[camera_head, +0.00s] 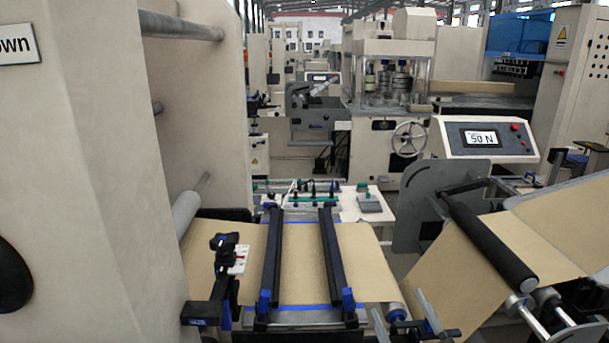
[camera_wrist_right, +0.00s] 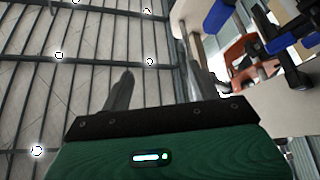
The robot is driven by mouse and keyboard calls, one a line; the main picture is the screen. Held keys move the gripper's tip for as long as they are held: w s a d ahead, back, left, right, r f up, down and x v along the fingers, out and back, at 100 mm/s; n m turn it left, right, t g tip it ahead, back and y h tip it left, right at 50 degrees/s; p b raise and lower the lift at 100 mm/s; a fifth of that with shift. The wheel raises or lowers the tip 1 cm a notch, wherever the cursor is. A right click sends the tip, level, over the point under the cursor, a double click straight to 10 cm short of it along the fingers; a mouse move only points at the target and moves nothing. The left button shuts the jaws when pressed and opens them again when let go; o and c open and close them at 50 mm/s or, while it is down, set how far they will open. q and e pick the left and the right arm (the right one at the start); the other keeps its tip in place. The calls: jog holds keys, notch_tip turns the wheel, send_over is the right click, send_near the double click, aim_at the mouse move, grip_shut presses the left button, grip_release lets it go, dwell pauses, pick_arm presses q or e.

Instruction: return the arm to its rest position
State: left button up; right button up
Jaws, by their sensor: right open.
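My right gripper (camera_head: 396,302) shows at the bottom of the head view, right of centre, as two slim grey fingers in front of the kraft web and roller ends. The fingers stand apart with nothing between them. In the right wrist view the gripper (camera_wrist_right: 154,60) points up toward the roof, open and empty, above its dark mount and green body. Most of the right arm is outside the head view. My left gripper is not in view.
The kraft web (camera_head: 360,262) runs under two dark bars (camera_head: 330,260) at centre. A black roller (camera_head: 488,240) and metal roller ends stand close on the right. A tension panel (camera_head: 485,138) reads 50 N. A large beige machine frame (camera_head: 90,200) fills the left.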

jog(key=s+d+f+m+g+h, duration=0.2)
jog(key=d+f+m+g+h, duration=0.25)
jog(key=f, duration=0.55)
jog(key=s+d+f+m+g+h, duration=0.2)
jog(key=d+f+m+g+h, duration=0.25)
jog(key=f, duration=0.45)
jog(key=s+a+f+g+y, duration=0.2)
jog(key=s+f+g, duration=0.8)
jog(key=s, duration=0.5)
notch_tip(320, 180, down, 32)
jog(key=s, duration=0.2)
jog(key=s+d+f+g, duration=0.1)
jog(key=s+f, duration=0.8)
jog(key=f, duration=0.1)
jog(key=s+d+f+n+g, duration=0.1)
jog(key=s+d+f, duration=0.1)
jog(key=s+f, duration=0.8)
jog(key=shift+d, duration=0.3)
